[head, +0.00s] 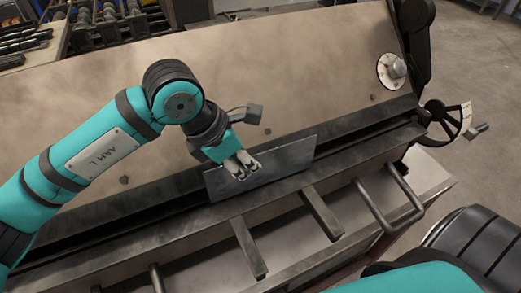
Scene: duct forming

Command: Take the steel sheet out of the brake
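The steel sheet (285,160) is a grey rectangular plate. It stands tilted along the dark slot of the brake (270,70), near the middle of its length, and its lower edge meets the bed. My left gripper (243,166) is at the upper left part of the sheet, pointing down, and its fingers overlap the sheet in the picture. Both fingertips look close together. I cannot tell whether they are closed on the sheet or only in front of it. My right gripper is out of view; only teal and black parts of my body show at the lower right.
A bent handle (398,207) is at the front right. A dial (392,70) and a handwheel (447,120) are at the brake's right end. Open floor lies beyond.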

